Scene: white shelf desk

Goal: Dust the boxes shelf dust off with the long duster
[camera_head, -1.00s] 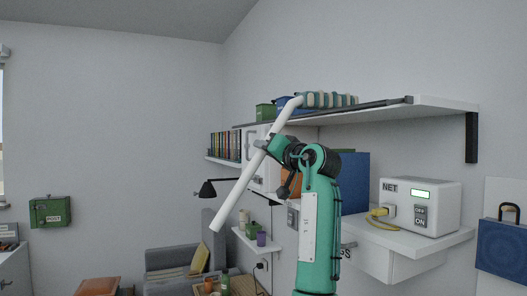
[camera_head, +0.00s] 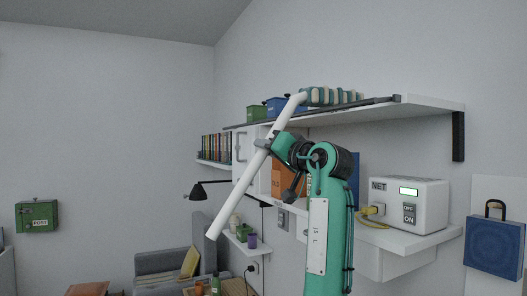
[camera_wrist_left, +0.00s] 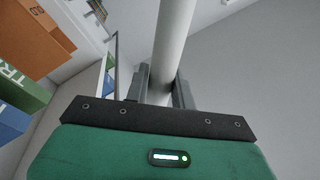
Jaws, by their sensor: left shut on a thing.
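My left gripper (camera_head: 268,145) is shut on the white handle of the long duster (camera_head: 237,198), which tilts up to the right. The handle also runs between the fingers in the left wrist view (camera_wrist_left: 174,45). The duster's head (camera_head: 333,96), banded teal and cream, extends right from the bent handle top, at the upper shelf (camera_head: 425,104). I cannot tell whether it touches the shelf. A green box (camera_head: 257,112) and a blue box (camera_head: 275,107) stand on that shelf, left of the head. The handle top partly covers the blue box. No dust can be made out. My right gripper is out of view.
Below the upper shelf are a white cabinet (camera_head: 240,146), a row of books (camera_head: 214,147), an orange box (camera_head: 287,178) and a NET box (camera_head: 409,204) on a lower shelf. A black lamp (camera_head: 197,191) juts out at left. Open room lies left of the handle.

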